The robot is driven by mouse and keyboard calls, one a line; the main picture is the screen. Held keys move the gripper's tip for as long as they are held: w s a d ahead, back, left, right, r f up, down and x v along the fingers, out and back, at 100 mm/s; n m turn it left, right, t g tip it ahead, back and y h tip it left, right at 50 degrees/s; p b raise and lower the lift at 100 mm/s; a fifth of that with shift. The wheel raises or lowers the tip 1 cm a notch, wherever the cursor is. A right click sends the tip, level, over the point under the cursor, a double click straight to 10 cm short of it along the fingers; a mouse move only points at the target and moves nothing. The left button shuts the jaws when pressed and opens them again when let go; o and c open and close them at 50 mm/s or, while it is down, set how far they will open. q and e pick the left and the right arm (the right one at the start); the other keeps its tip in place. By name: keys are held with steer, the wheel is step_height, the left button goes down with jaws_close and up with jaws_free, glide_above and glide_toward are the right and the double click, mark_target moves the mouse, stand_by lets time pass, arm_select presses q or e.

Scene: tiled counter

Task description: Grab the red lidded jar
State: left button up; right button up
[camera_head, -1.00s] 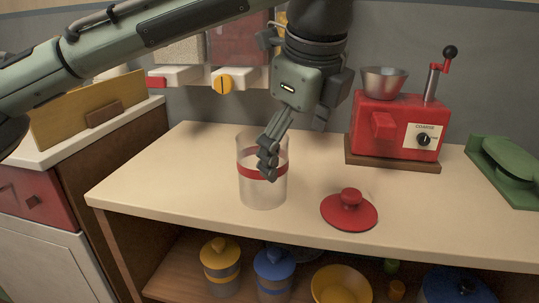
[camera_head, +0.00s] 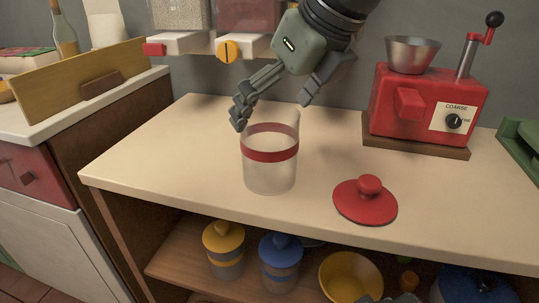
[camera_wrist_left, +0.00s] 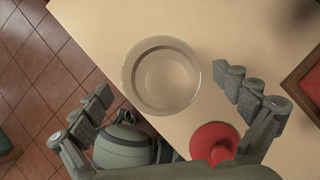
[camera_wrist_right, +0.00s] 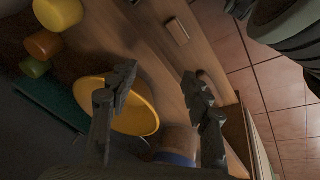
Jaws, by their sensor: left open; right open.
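The clear jar with a red band (camera_head: 270,155) stands upright and uncovered on the counter. Its red lid (camera_head: 366,203) lies on the counter to its right, knob up. My left gripper (camera_head: 277,102) is open above and behind the jar, with its fingers spread and nothing between them. In the left wrist view the jar's round rim (camera_wrist_left: 160,75) shows just beyond the gap between my open fingers (camera_wrist_left: 168,98), and the lid (camera_wrist_left: 213,142) is partly hidden by the right finger. My right gripper (camera_wrist_right: 158,88) is open and empty, facing the lower shelf.
A red grinder (camera_head: 425,105) stands at the counter's back right, with a green object (camera_head: 520,140) beyond it. Dispensers (camera_head: 180,47) hang behind the jar. Below are a yellow-lidded jar (camera_head: 223,240), a blue-lidded jar (camera_head: 281,255) and a yellow bowl (camera_head: 345,278). The counter left of the jar is clear.

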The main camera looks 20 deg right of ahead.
arm_select(q)
steer(key=shift+w+f, duration=0.15)
steer(key=shift+f, duration=0.05)
steer(key=c, duration=2)
steer(key=shift+r, duration=0.15)
